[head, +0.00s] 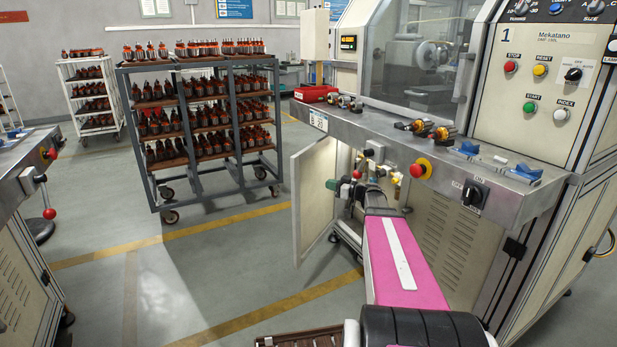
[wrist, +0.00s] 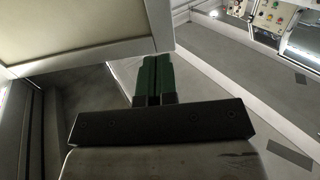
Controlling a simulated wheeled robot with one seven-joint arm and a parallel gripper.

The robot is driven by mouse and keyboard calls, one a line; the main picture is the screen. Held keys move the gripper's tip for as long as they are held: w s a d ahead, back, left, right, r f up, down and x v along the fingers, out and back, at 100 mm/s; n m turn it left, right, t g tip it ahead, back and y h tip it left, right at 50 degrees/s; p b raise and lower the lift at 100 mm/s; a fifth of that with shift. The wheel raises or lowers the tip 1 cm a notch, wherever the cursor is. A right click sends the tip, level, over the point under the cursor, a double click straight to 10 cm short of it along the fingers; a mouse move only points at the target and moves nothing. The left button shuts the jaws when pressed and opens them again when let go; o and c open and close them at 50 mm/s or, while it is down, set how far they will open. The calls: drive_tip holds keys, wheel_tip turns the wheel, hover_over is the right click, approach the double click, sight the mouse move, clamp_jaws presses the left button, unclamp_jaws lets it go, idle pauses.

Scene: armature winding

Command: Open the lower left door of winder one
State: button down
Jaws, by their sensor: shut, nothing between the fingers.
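Winder one (head: 535,90) stands at the right in the head view, with a "1" on its panel. Its lower left door (head: 310,205) stands swung out from the cabinet, and the opening behind it shows pipes and fittings. My gripper (head: 332,185) is at the door's inner side, in front of the opening. I cannot tell whether it touches the door. In the wrist view the green fingers (wrist: 153,78) are together and empty. A pale framed panel (wrist: 75,30), likely the door, is just beyond them at upper left. My arm hides part of the opening.
The winder's metal ledge (head: 360,125) overhangs the opening and carries armatures and a red box (head: 316,94). A red emergency button (head: 421,168) sticks out in front. A rack of armatures (head: 200,130) stands behind left. The floor (head: 215,265) left of the door is clear.

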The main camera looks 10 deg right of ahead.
approach(297, 175)
drive_tip(key=x, duration=0.7)
drive_tip(key=shift+w+f, duration=0.2)
drive_tip(key=shift+a, duration=0.1)
drive_tip(key=shift+w+a, duration=0.1)
drive_tip(key=shift+w+a+t, duration=0.3)
drive_tip(key=shift+a, duration=0.2)
drive_tip(key=w+a+m+t+h, duration=0.1)
drive_tip(key=w+a, duration=0.8)
drive_tip(key=w, duration=0.2)
drive_tip(key=w+a+m+t+h, duration=0.1)
drive_tip(key=w+a+m+h, duration=0.1)
drive_tip(key=w+a, duration=0.7)
drive_tip(key=w, duration=0.3)
drive_tip(key=shift+t, duration=0.4)
